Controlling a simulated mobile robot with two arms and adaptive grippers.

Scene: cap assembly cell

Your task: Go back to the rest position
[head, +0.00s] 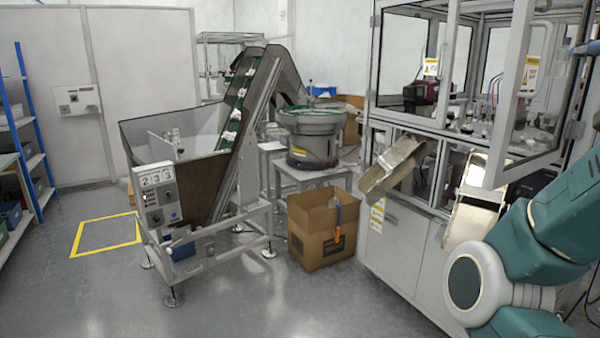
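One of my arms, teal and white, comes in from the right edge of the head view, in front of the glazed machine. Its gripper is outside the picture. My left arm and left gripper do not show. The cap assembly cell lies ahead: a feed hopper (200,178) with a sloping conveyor (236,108) stands left of the middle, and a grey bowl feeder (311,137) stands behind and to its right.
An open cardboard box (322,232) sits on the floor between the hopper and the glazed machine (402,255). Metal chutes (393,165) jut from that machine. Blue shelving (28,140) lines the left edge. Floor around the yellow marked square (103,246) is clear.

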